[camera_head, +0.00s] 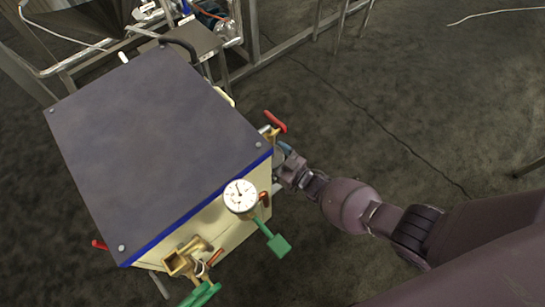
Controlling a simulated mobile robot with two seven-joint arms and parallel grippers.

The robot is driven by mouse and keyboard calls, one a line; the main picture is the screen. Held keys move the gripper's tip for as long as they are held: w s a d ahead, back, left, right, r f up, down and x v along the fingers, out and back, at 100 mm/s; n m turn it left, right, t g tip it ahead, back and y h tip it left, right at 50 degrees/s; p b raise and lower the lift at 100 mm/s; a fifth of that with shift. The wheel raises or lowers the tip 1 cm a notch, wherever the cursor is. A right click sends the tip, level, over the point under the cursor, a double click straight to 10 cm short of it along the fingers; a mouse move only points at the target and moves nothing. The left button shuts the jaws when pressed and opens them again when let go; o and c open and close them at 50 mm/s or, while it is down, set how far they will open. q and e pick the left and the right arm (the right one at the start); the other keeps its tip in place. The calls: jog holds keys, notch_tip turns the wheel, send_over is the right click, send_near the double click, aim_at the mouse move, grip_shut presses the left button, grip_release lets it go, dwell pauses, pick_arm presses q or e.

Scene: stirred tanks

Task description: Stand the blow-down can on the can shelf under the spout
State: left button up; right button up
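The tank is a cream box with a dark grey top (155,150) and a blue front edge. A brass fitting (183,262) with a square mouth sticks out of its near side, and another brass fitting (268,133) with a red lever is at its right corner. My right gripper (282,160) is at the tank's right side, just below that second fitting. Its fingers are partly hidden and too small to read. A small blue-grey patch (285,148) shows beside it; I cannot tell whether it is the can. I cannot make out the can shelf. My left gripper is out of view.
A white dial gauge (240,196) and a green lever (279,245) stick out from the tank's front. Another green handle (200,295) is at the bottom edge. Metal framework stands behind the tank. The dark floor (400,120) to the right is mostly clear.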

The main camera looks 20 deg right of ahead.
jog(key=shift+r, duration=0.15)
jog(key=o, duration=1)
jog(key=shift+c, duration=0.2)
jog(key=shift+s+d, duration=0.2)
pick_arm(q)
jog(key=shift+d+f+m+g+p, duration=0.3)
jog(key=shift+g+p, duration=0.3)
jog(key=shift+p, duration=0.7)
pick_arm(e)
jog(key=v, duration=1.1)
jog(key=shift+s, duration=0.2)
